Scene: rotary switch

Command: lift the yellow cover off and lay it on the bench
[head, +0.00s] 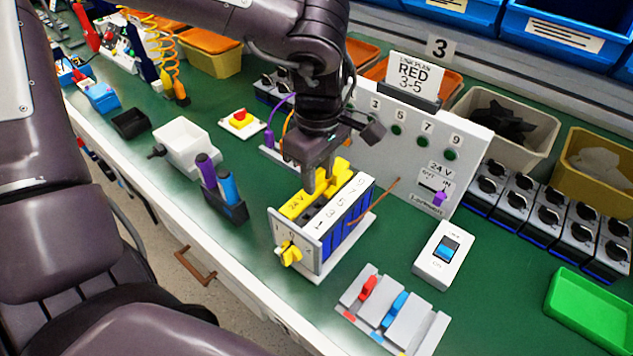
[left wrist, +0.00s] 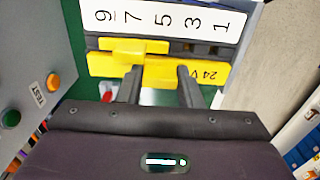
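My left gripper (head: 319,186) points down at the cover from above. In the left wrist view its two fingers (left wrist: 161,78) are apart over the yellow cover (left wrist: 213,73), with nothing clearly held between them. Whether the fingertips touch it is hard to tell. My right gripper is not in view.
A white panel (head: 468,158) with green buttons stands close behind.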

